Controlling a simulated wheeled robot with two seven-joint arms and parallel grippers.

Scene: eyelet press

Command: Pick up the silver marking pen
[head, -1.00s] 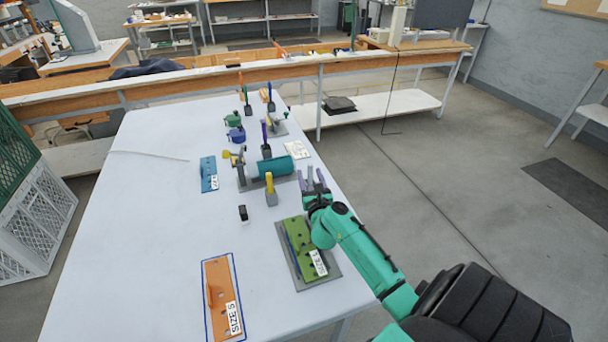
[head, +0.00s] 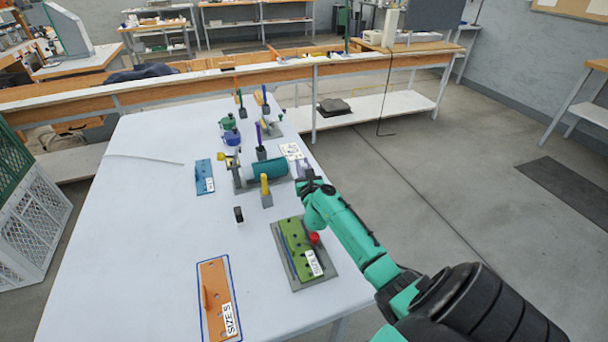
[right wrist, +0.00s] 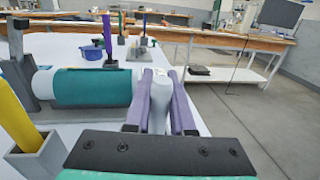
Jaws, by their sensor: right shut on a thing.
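The silver marking pen (right wrist: 160,98) shows in the right wrist view as a pale grey body between my two purple fingers. My right gripper (right wrist: 160,84) is shut on it, one finger on each side. In the head view my right gripper (head: 303,172) is at the right edge of the table, beside the teal cylinder (head: 269,168). The pen is hard to make out there, and its lower end is hidden in the wrist view. My left gripper is not in view.
A yellow tool in a grey holder (head: 266,199) stands left of the right gripper. A green plate (head: 291,238) with a red knob (head: 314,238) lies nearer. An orange plate (head: 213,284) lies at the front left. The table's left middle (head: 130,230) is mostly clear.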

